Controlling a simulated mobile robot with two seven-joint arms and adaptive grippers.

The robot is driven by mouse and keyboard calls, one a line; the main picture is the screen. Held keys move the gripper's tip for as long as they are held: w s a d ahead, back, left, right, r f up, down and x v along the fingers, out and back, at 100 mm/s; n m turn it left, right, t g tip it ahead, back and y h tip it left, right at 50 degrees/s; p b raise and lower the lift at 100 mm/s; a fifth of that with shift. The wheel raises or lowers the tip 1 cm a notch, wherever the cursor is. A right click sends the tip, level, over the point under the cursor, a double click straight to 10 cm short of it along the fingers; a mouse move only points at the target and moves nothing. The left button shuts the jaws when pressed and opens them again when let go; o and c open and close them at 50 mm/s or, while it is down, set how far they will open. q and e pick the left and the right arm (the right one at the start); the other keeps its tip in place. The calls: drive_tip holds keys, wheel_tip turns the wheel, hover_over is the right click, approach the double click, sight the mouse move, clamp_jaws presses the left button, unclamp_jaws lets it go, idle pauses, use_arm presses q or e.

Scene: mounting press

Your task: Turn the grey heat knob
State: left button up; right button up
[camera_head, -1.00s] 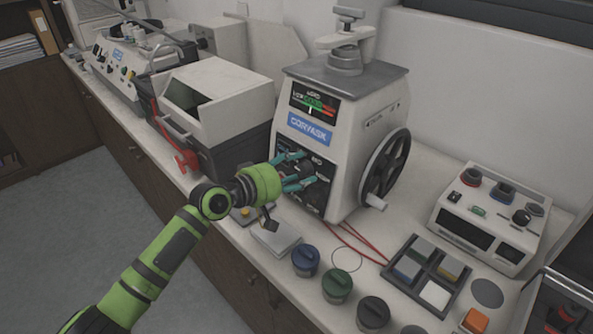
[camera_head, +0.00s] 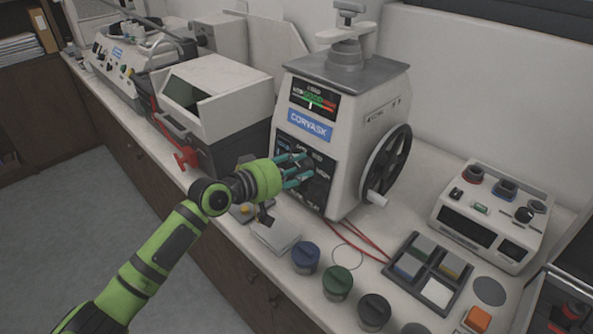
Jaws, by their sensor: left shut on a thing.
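The mounting press (camera_head: 345,135) stands on the counter, a white machine with a blue label and a dark control panel (camera_head: 318,200) on its front. My left gripper (camera_head: 300,174) is at this panel, its teal fingers around something small there. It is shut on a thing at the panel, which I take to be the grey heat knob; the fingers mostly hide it. My right gripper is not in view.
A black handwheel (camera_head: 386,165) is on the press's right side. Blue, green and dark lidded jars (camera_head: 306,258) stand in front, beside a sample tray (camera_head: 413,294). A grey-lidded machine (camera_head: 205,95) with a red handle stands to the left. Red cables (camera_head: 358,238) lie on the counter.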

use_arm(q)
drive_tip(key=m+b, duration=0.1)
drive_tip(key=m, duration=0.1)
drive_tip(key=shift+f+m, duration=0.15)
drive_tip(key=shift+m, duration=0.25)
drive_tip(key=shift+m+y+b, duration=0.3)
drive_tip(key=shift+m+b, duration=0.25)
drive_tip(key=shift+m, duration=0.65)
drive_tip(key=shift+m+b, duration=0.35)
drive_tip(key=shift+m, duration=1.65)
drive_tip(key=o, duration=1.1)
drive_tip(key=shift+o, duration=0.2)
drive_tip(key=shift+s+r, duration=0.1)
drive_tip(key=shift+r, duration=0.1)
drive_tip(key=v, duration=1.2)
